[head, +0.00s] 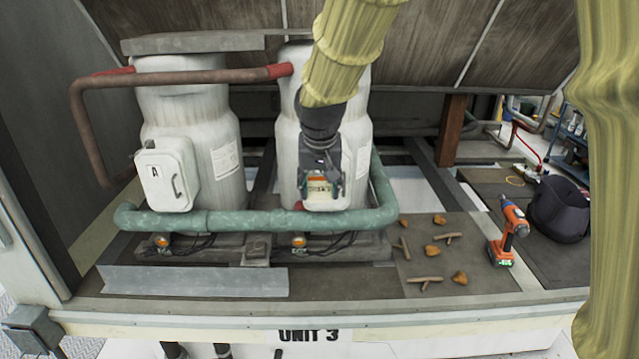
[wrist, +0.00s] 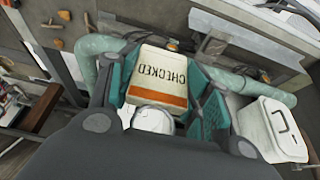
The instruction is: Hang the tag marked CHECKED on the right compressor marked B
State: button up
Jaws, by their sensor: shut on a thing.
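The tag marked CHECKED (wrist: 160,77) is cream with an orange band, and it sits between the two fingers of my gripper (wrist: 165,95) in the wrist view. In the head view my gripper (head: 320,178) is shut on the tag (head: 319,188), in front of the right compressor (head: 293,130). The right compressor is a white tank, and its front and any letter on it are mostly hidden behind my gripper and the tag. I cannot tell whether the tag touches it. The left compressor (head: 205,130) has a white box (head: 168,173) marked A.
A green pipe (head: 270,222) runs across the front of both compressors, below the tag. A brown pipe (head: 180,77) links their tops. An orange drill (head: 507,232), a dark bag (head: 560,208) and scattered leaves and twigs (head: 432,250) lie to the right.

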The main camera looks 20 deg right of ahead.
jog(key=w+d+f, duration=0.1)
jog(key=w+d, duration=0.1)
jog(key=w, duration=0.7)
jog(key=shift+w+d+f, duration=0.3)
jog(key=shift+d+f, duration=0.05)
dwell(1.2)
jog(key=shift+f, duration=0.15)
dwell(0.6)
jog(key=o, duration=1.1)
jog(key=v, duration=1.2)
